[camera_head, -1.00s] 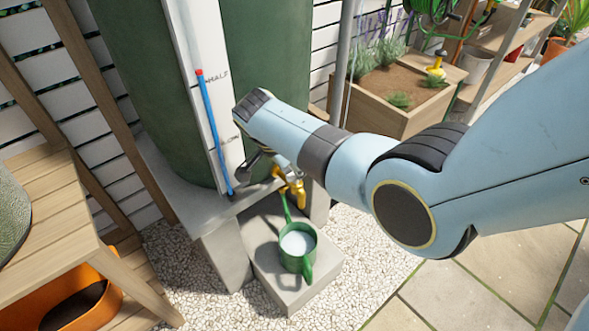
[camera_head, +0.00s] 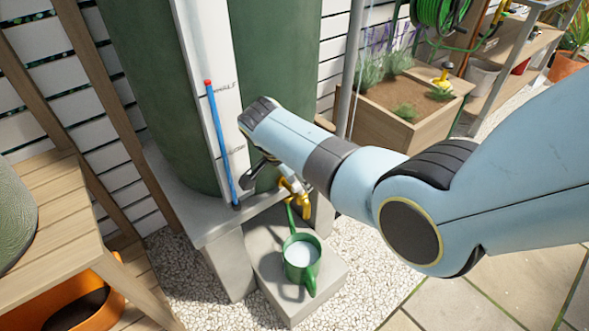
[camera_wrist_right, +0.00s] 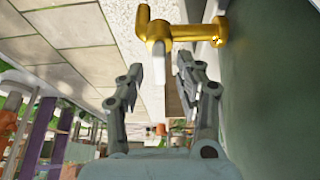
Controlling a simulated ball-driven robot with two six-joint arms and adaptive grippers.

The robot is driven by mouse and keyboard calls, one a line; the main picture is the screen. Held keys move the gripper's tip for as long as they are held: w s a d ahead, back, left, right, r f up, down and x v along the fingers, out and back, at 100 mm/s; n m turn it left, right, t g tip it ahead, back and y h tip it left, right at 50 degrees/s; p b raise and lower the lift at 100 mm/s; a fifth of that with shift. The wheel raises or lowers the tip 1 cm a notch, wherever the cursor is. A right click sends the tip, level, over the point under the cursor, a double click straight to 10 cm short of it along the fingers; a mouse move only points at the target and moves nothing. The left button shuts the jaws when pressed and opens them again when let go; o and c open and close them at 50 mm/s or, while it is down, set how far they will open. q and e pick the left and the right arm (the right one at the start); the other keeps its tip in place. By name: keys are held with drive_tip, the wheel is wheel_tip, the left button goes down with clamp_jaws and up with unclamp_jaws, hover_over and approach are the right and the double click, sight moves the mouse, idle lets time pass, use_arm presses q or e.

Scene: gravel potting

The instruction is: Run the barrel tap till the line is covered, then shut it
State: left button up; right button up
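The brass barrel tap (camera_head: 304,206) sits low at the front of the green barrel (camera_head: 170,90), partly behind my right gripper. In the right wrist view the tap (camera_wrist_right: 190,32) is just beyond the fingertips. A blue sight tube (camera_head: 220,140) with a red top runs up the barrel's white strip near "HALF". My left gripper is out of view.
The can stands on a grey block (camera_head: 325,290) on gravel. The barrel rests on a stone stand (camera_head: 215,225). A wooden bench (camera_head: 60,215) with an orange container (camera_head: 90,318) is at left. A wooden planter (camera_head: 385,125) stands behind my right arm.

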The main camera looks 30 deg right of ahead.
drive_tip(key=v, duration=1.1)
drive_tip(key=shift+r, duration=0.25)
drive_tip(key=shift+f, duration=0.1)
